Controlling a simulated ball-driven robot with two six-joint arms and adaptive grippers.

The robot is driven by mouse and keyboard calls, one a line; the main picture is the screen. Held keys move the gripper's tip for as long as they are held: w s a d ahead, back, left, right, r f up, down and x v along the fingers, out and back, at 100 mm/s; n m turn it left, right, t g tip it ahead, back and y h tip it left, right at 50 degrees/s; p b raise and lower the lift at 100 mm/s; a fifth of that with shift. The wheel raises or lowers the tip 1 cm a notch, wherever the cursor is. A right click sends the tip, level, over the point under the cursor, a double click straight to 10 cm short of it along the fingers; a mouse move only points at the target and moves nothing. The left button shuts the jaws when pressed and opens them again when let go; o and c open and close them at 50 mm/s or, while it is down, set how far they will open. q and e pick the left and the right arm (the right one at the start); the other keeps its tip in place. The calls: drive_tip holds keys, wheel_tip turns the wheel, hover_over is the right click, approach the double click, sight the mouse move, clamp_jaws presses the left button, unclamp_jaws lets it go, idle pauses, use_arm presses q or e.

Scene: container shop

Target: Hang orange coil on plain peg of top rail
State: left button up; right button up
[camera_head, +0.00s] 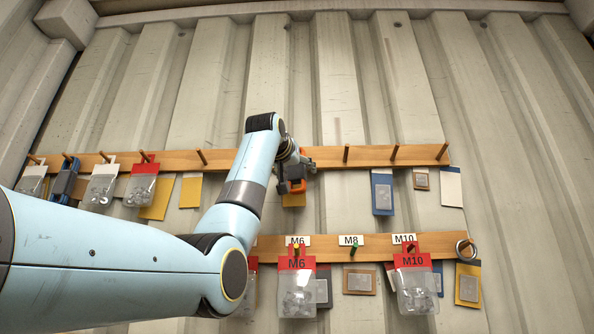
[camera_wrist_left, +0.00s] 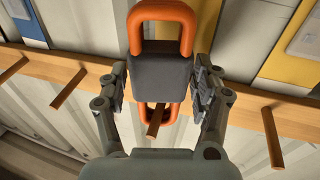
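The orange coil (camera_wrist_left: 160,15) shows in the left wrist view as an orange loop with a dark grey band around its middle. My left gripper (camera_wrist_left: 160,78) has its two fingers against the sides of the dark band. A plain wooden peg (camera_wrist_left: 154,122) of the top rail shows inside the coil's lower loop in this view and appears to pass through it. In the head view my left gripper (camera_head: 297,166) is at the top rail (camera_head: 225,158), and the coil (camera_head: 297,185) is partly hidden by it. My right gripper is not in view.
Bare pegs (camera_head: 346,153) stick out of the top rail on both sides of the gripper. Red-topped bags (camera_head: 142,188) and white-topped bags hang at the left. The lower rail (camera_head: 375,246) carries M6, M8 and M10 labels, red-topped bags and a metal ring (camera_head: 465,248).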

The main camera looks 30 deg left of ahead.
use_arm(q)
drive_tip(key=shift+o, duration=0.2)
drive_tip(key=shift+s, duration=0.1)
drive_tip(key=v, duration=1.1)
drive_tip(key=shift+s, duration=0.4)
drive_tip(key=shift+d+f, duration=0.1)
